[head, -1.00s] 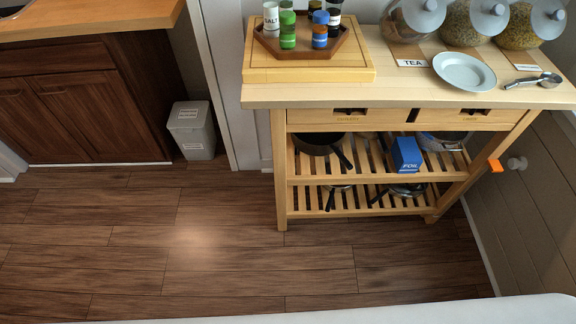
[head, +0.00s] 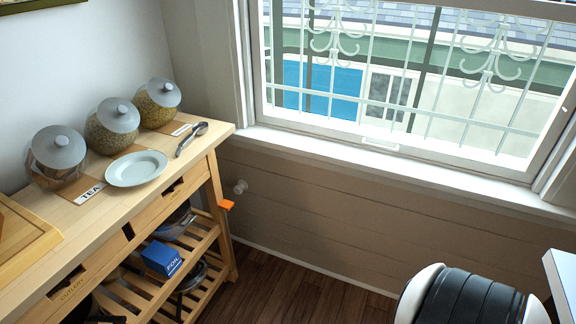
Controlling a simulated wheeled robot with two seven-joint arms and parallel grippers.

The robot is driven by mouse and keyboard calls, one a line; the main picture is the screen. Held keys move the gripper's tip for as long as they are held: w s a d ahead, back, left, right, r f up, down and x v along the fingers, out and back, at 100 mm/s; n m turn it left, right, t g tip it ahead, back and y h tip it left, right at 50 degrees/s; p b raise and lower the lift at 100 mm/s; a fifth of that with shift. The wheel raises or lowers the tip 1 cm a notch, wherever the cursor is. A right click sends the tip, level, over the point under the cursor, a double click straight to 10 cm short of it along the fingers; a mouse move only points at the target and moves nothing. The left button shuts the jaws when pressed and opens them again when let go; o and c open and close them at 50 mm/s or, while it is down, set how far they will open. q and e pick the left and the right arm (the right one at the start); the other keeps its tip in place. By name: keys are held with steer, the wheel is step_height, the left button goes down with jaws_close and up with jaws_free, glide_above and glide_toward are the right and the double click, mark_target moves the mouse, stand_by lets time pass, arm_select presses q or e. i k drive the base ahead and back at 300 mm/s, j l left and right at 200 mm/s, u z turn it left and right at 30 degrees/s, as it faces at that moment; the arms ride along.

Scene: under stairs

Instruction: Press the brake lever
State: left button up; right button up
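A small orange lever (head: 227,205), the only thing here that looks like the brake lever, sticks out from the right-hand leg of the wooden kitchen cart (head: 213,190), below the worktop. It points toward the right and nothing covers it. Neither of my grippers shows in the head view, so I cannot see how far they are from the lever.
The cart top carries glass jars, a plate (head: 136,168) and a measuring spoon (head: 191,138). Dark wooden floor (head: 290,290) lies clear below the window wall. A black-and-white part of my body fills the lower right.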

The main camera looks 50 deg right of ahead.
mark_target(226, 204)
steer(key=z, duration=1)
